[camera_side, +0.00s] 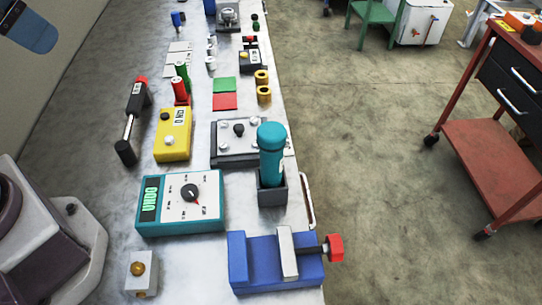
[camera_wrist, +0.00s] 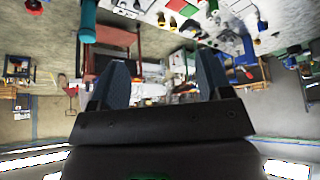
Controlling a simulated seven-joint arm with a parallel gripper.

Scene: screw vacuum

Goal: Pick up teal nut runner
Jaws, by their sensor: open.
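The teal nut runner (camera_side: 271,150) stands upright in a dark grey square holder (camera_side: 272,195) near the right edge of the bench in the side view. Its rounded top is up and its lower end is hidden inside the holder. In the wrist view a teal cylinder (camera_wrist: 88,20), which looks like the nut runner, shows at the upper left, outside the fingers. My gripper (camera_wrist: 163,78) has its two dark fingers spread wide with nothing between them. It is apart from the nut runner.
A teal meter box (camera_side: 181,203) lies left of the holder. A blue vise (camera_side: 262,268) with a red knob is in front, and a grey plate with knobs (camera_side: 228,150) is behind. A yellow box (camera_side: 173,135) is farther left. A red cart (camera_side: 490,160) stands off the bench, right.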

